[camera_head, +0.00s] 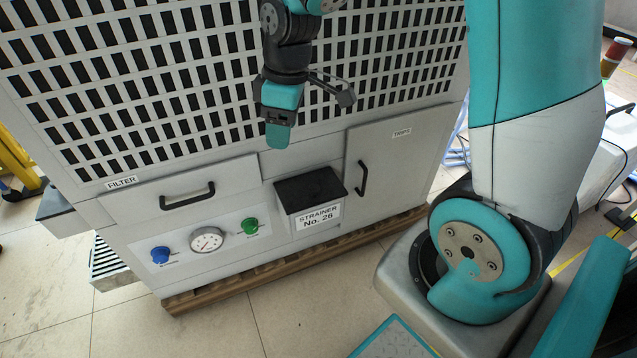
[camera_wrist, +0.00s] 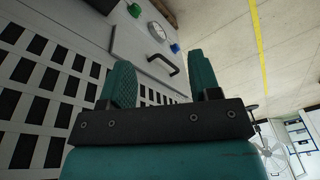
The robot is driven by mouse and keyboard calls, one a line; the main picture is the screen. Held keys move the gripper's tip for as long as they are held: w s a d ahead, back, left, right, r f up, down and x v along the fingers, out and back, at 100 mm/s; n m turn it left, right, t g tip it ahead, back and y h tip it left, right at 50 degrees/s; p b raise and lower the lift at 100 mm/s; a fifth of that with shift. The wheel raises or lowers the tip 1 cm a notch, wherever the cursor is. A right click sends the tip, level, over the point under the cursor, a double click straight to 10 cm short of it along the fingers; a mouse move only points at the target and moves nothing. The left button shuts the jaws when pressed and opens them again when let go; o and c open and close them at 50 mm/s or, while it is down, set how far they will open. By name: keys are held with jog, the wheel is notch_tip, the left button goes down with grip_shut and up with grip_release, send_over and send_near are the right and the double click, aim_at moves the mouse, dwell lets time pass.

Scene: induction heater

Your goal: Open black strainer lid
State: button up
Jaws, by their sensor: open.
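The black strainer lid (camera_head: 309,189) lies flat and closed on top of the box labelled "STRAINER No. 26" (camera_head: 317,217), low on the front of the grey machine in the head view. My gripper (camera_head: 279,135) is above and a little left of the lid, pointing down in front of the grille, apart from the lid. In the wrist view my gripper (camera_wrist: 162,82) shows two teal fingers spread apart with nothing between them. The wrist view shows part of the machine front, but I cannot make out the lid clearly there.
A drawer labelled FILTER with a black handle (camera_head: 187,195) is left of the strainer. A door handle (camera_head: 361,178) is to its right. A gauge (camera_head: 206,239), a blue knob (camera_head: 160,255) and a green knob (camera_head: 250,226) sit below the drawer. Floor in front is clear.

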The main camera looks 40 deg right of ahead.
jog(key=n+h, duration=0.1)
jog(key=h, duration=0.1)
send_over(314, 187)
notch_tip(314, 187, down, 8)
jog(key=shift+g, duration=0.3)
notch_tip(314, 187, down, 17)
jog(key=b, duration=0.3)
jog(key=shift+f+b, duration=0.2)
jog(key=shift+b, duration=0.1)
jog(key=shift+c, duration=0.2)
jog(key=shift+n, duration=0.3)
grip_shut()
